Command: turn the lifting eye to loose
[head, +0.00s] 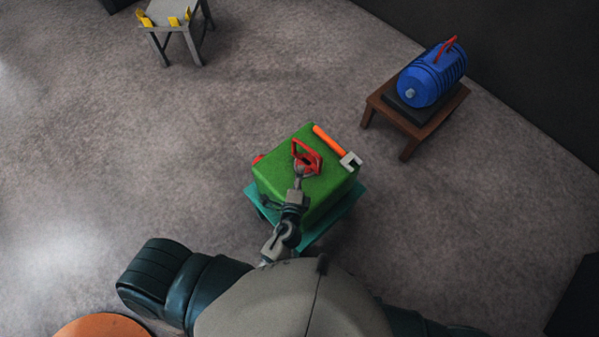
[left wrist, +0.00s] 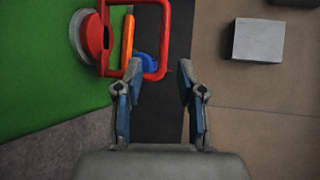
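The lifting eye (head: 307,158) is a red loop on a round base, on top of a green block-shaped casting (head: 283,178). In the left wrist view the red loop (left wrist: 167,35) stands out from its red and grey base at the upper left. My left gripper (head: 298,178) is at the near side of the eye. In the left wrist view its two fingers (left wrist: 159,68) are apart, with the loop's far corner showing between the tips. I cannot tell whether a finger touches the loop. My right gripper is not in view.
An orange-handled tool (head: 330,141) lies on the casting beside the eye. The casting sits on a teal stand (head: 345,205). A blue ribbed machine (head: 430,78) rests on a wooden stool at right. A grey table (head: 172,28) stands at the far left. The floor between is clear.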

